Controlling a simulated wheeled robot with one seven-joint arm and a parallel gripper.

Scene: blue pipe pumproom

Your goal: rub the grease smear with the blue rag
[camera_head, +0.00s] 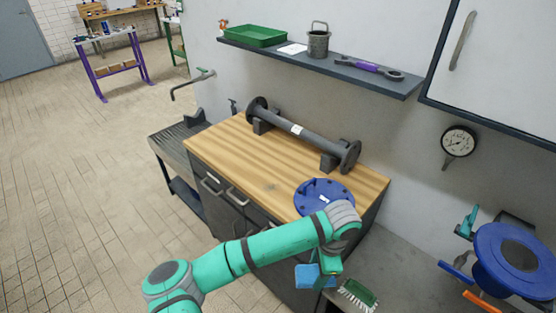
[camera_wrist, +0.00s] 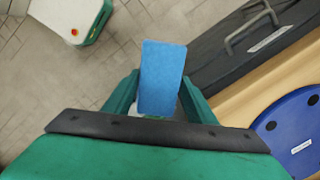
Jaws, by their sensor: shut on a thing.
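The blue rag (camera_wrist: 162,76) is a flat blue block between the two fingers of my gripper (camera_wrist: 158,98) in the wrist view. My gripper is shut on it. In the head view the rag (camera_head: 308,276) hangs below my gripper (camera_head: 322,272), in front of the cabinet's front edge and lower than the worktop. A faint greyish mark, which looks like the grease smear (camera_head: 269,187), lies on the wooden worktop (camera_head: 222,140), left of the blue flange disc. My gripper is apart from the smear, nearer and to its right.
A blue flange disc (camera_head: 323,196) lies on the worktop near my wrist. A grey flanged pipe (camera_head: 305,135) rests on supports at the back. A green brush (camera_head: 358,294) lies at lower right. A shelf (camera_head: 330,72) runs above. The worktop's left front is clear.

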